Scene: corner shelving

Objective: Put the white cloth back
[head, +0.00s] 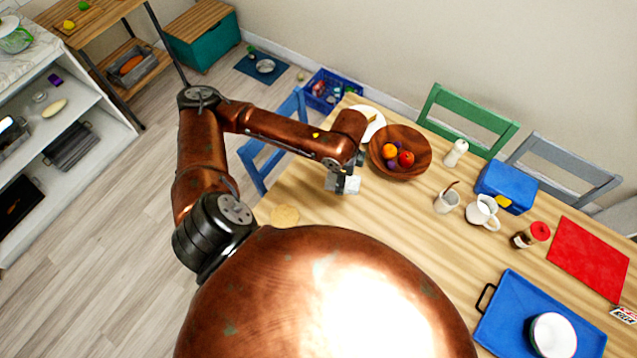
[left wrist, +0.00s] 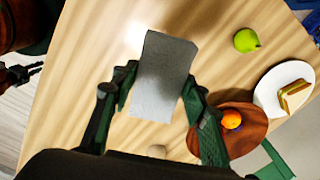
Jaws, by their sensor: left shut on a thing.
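The white cloth (head: 351,186) is a small, flat, pale rectangle over the wooden table near its left edge. In the left wrist view the cloth (left wrist: 163,70) looks light grey and sits between the two fingers. My left gripper (head: 343,180) is shut on it, left of the wooden fruit bowl. The gripper's fingers show on both sides of the cloth in the left wrist view (left wrist: 158,97). I cannot tell how high above the tabletop the cloth is.
The wooden bowl (head: 413,164) with fruit, a white jug (head: 482,212), a blue box (head: 506,184) and a blue tray (head: 515,301) stand on the table (head: 395,235). A pear (left wrist: 246,40) lies near a sandwich plate (left wrist: 270,105). White shelving (head: 85,112) stands at left, across open floor.

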